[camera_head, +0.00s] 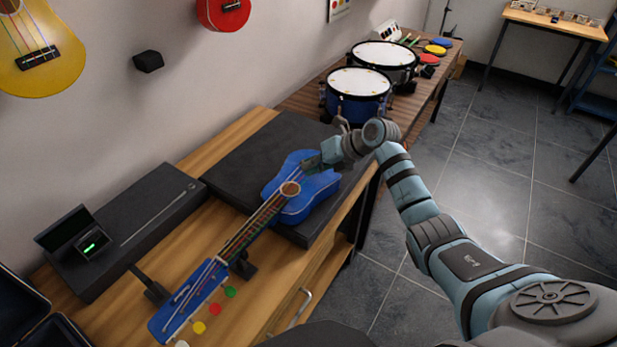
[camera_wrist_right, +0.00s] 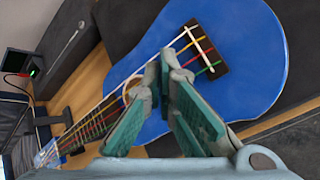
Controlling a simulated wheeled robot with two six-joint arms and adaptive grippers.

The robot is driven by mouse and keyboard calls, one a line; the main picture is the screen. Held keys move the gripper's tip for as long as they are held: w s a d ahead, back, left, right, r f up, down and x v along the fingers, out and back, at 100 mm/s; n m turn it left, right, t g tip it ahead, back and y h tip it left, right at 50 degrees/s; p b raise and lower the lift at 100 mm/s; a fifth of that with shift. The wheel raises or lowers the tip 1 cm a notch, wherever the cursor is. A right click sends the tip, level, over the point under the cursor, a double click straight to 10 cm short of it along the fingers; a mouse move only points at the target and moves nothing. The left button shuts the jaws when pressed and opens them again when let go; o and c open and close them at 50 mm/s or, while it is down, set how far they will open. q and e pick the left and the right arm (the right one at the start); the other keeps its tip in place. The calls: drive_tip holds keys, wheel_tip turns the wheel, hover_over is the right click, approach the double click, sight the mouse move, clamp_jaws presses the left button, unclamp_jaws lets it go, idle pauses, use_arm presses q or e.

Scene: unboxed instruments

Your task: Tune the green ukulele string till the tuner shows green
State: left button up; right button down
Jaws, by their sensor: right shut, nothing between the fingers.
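A blue ukulele (camera_head: 318,186) lies on the bench, its body on a dark slab and its headstock (camera_head: 190,300) toward the near left. In the right wrist view its body (camera_wrist_right: 240,55) shows the bridge (camera_wrist_right: 207,52) and coloured strings, one green. At the headstock are green (camera_head: 230,292), red (camera_head: 214,310), yellow (camera_head: 199,328) and white pegs. The tuner (camera_head: 88,240) shows a lit green bar. My right gripper (camera_head: 310,165) is over the body near the bridge; in the wrist view its fingertips (camera_wrist_right: 172,70) are close to the strings, shut and empty. Contact cannot be told. My left gripper is out of view.
The dark slab (camera_head: 235,160) and a black case (camera_head: 130,225) with a thin rod on it take up the bench. A black stand (camera_head: 243,266) is under the neck. Drums (camera_head: 357,92) stand on the table behind. The tiled floor (camera_head: 490,170) at right is clear.

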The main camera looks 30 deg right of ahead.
drive_tip(key=shift+f, duration=0.3)
idle(0.4)
drive_tip(key=shift+r+p, duration=0.6)
drive_tip(key=shift+r, duration=0.15)
wheel_tip(320, 180, up, 5)
drive_tip(key=p, duration=0.4)
drive_tip(key=shift+r+p, duration=0.1)
drive_tip(key=shift+p, duration=0.3)
idle(1.4)
